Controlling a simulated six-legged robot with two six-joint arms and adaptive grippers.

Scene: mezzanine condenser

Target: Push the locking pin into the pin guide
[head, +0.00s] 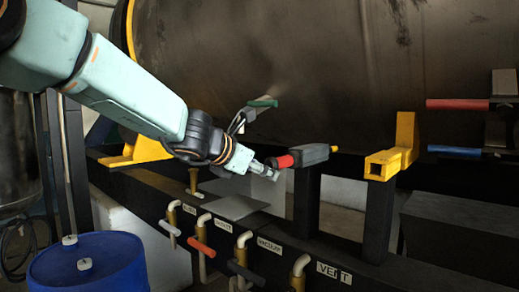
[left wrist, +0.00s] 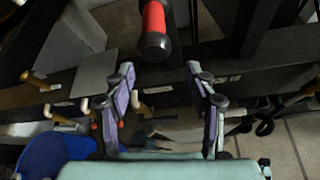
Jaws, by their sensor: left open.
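The locking pin (head: 282,161) shows as a red handle with a dark end cap, sticking out of the left side of a grey block (head: 316,153) on a black post. This block looks like the pin guide. In the left wrist view the red handle (left wrist: 154,20) points toward me, its round black cap nearest. My left gripper (head: 272,171) is just left of the cap in the head view. In the left wrist view the open fingers (left wrist: 160,73) are spread wide, with the cap ahead between their tips and nothing held. How deep the pin sits is hidden.
A yellow square-ended bracket (head: 385,162) stands on another post to the right. A row of labelled valves with coloured handles lines the dark beam below, including an orange handle (head: 201,246). A green-handled lever (head: 263,102) is above the gripper. A blue drum (head: 90,265) stands lower left.

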